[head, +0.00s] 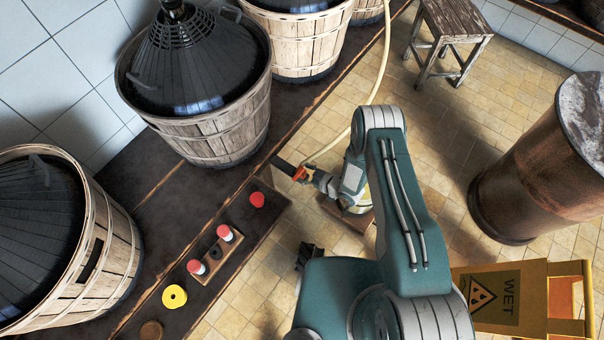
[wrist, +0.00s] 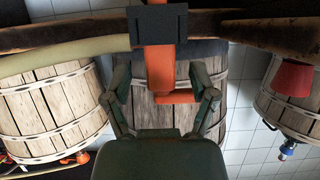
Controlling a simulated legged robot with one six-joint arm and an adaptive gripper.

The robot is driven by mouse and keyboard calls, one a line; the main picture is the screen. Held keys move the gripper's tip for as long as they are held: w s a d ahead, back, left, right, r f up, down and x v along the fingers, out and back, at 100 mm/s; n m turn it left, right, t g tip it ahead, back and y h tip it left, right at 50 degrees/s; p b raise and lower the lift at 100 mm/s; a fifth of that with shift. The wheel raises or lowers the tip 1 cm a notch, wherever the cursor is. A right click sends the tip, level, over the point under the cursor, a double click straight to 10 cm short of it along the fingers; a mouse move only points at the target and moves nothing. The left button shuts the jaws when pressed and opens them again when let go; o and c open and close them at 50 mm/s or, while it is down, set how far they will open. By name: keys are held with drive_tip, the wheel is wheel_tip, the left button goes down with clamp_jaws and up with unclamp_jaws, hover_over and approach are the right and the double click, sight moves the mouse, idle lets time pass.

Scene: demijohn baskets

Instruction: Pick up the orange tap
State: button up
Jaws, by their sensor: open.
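The orange tap (head: 299,174) is at the front edge of the dark bench in the head view, with a dark piece beside it. In the wrist view the orange tap (wrist: 159,72) hangs below a black block, with a short side arm at its lower end. My gripper (head: 316,179) reaches to the tap from the right. In the wrist view my gripper (wrist: 162,92) is open, with one finger on each side of the tap. Visible gaps lie between tap and fingers, though depth is hard to judge. The fingers partly hide the basket behind.
Wooden baskets with dark demijohns (head: 185,70) line the bench (head: 150,175). Red-topped pieces (head: 225,233), a yellow ring (head: 174,297) and a pale hose (head: 380,65) are near. A rusty drum (head: 535,170), stool (head: 452,25) and wet-floor sign (head: 505,298) stand on the tiled floor.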

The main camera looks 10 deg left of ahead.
drive_tip(key=shift+w+a+f, duration=0.25)
drive_tip(key=shift+a, duration=0.4)
drive_tip(key=shift+d, duration=0.1)
clamp_jaws()
drive_tip(key=shift+r, duration=0.15)
wheel_tip(320, 180, up, 10)
drive_tip(key=shift+f, duration=0.1)
idle(0.3)
